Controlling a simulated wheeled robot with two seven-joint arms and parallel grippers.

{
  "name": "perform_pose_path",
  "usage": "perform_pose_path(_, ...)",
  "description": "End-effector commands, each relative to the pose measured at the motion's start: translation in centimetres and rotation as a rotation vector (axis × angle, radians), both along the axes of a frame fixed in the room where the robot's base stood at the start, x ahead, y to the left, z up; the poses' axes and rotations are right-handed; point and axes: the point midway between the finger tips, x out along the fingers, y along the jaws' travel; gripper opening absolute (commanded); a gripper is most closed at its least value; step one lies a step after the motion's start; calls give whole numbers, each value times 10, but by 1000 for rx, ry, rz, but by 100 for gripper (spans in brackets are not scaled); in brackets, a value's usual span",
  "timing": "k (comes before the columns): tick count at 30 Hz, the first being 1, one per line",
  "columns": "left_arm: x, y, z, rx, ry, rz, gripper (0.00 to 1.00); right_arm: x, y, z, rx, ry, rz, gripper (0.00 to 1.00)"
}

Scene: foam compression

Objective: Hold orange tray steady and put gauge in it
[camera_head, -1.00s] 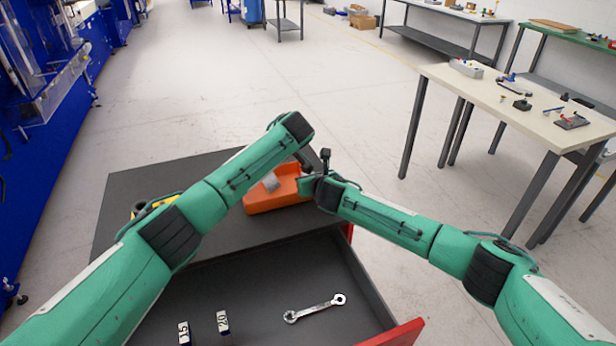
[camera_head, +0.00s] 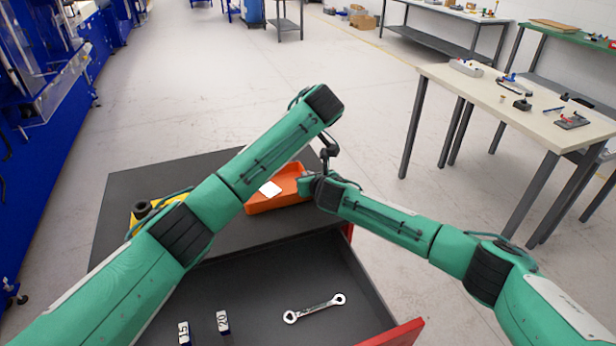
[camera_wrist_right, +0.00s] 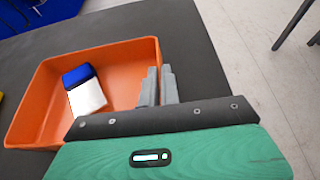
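The orange tray (camera_head: 290,203) sits on the dark cabinet top; it also shows in the right wrist view (camera_wrist_right: 35,105). The gauge (camera_wrist_right: 86,92), a block with a blue end and a bright white face, lies tilted inside the tray, with no gripper touching it. It shows as a white patch in the head view (camera_head: 270,188). My right gripper (camera_wrist_right: 159,86) is at the tray's right wall, one finger on each side, closed on it. My left arm's wrist is raised above and behind the tray; its fingers are hidden or too small to read.
Below the top, an open drawer (camera_head: 260,285) holds a wrench (camera_head: 314,308) and two small labelled blocks (camera_head: 222,322) (camera_head: 184,333). A yellow object (camera_head: 145,212) is partly behind my left arm. A blue container (camera_wrist_right: 45,10) stands beyond the tray. A worktable (camera_head: 440,75) is at the right.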

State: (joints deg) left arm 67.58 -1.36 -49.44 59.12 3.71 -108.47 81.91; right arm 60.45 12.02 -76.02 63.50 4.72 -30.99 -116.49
Motion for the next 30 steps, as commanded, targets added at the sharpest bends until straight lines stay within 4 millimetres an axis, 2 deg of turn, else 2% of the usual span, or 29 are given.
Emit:
perform_pose_path(11, -2, -3, 5, 0, 0, 0, 71, 0, 0, 1, 0, -1, 0, 0)
perform_pose_path(12, -2, -3, 5, 0, 0, 0, 71, 0, 0, 1, 0, -1, 0, 11)
perform_pose_path(15, -2, -3, 5, 0, 0, 0, 71, 0, 0, 1, 0, -1, 0, 29)
perform_pose_path(25, -2, -3, 5, 0, 0, 0, 71, -1, 0, 1, 0, -1, 0, 29)
perform_pose_path(30, -2, -3, 5, 0, 0, 0, 71, -9, -4, 4, 0, -1, 1, 29)
